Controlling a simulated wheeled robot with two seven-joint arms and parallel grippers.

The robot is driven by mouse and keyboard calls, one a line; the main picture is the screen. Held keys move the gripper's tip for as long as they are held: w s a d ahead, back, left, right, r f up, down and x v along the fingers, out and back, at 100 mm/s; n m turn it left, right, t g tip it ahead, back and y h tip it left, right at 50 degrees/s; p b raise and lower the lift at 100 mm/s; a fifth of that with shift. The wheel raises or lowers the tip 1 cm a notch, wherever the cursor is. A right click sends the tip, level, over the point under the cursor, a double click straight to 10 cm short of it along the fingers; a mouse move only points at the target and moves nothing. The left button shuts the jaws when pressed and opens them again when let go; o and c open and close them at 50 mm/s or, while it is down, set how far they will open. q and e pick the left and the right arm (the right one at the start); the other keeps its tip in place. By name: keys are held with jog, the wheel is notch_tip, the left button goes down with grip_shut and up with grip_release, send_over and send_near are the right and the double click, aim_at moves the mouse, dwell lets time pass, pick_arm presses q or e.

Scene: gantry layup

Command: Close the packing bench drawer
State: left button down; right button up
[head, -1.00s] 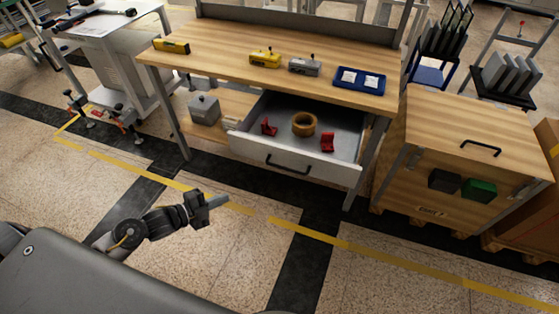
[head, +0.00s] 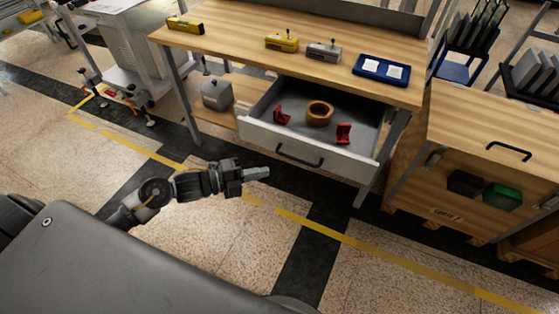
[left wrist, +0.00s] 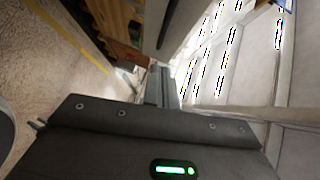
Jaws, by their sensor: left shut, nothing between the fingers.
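The packing bench drawer (head: 308,155) is pulled out below the bench top, with a white front and a black handle (head: 299,156). Inside it lie a brown tape roll (head: 319,113) and two red items, one (head: 282,115) to its left and one (head: 344,134) to its right. My left gripper (head: 262,172) is shut and empty, pointing right, in front of and below the left part of the drawer front, apart from it. The left wrist view shows its dark fingers (left wrist: 158,88), but I cannot clearly make out the drawer there. My right gripper is not in view.
The wooden packing bench (head: 230,43) carries a yellow device (head: 282,41), a grey device (head: 324,50) and a blue tray (head: 381,71). A grey box (head: 216,94) sits on its lower shelf. A wooden crate (head: 470,140) stands close at right. The floor before the drawer is clear.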

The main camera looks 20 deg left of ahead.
pick_arm(q)
jog(key=w+d+f, duration=0.1)
jog(key=w+d, duration=0.2)
jog(key=w, duration=0.3)
jog(key=shift+w+d+f+p, duration=0.25)
jog(key=shift+w+d+p, duration=0.05)
jog(key=shift+w+d, duration=0.1)
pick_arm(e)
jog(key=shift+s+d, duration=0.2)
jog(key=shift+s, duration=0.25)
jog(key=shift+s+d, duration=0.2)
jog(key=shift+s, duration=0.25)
pick_arm(q)
jog(key=shift+w+a, duration=0.1)
jog(key=shift+a, duration=0.05)
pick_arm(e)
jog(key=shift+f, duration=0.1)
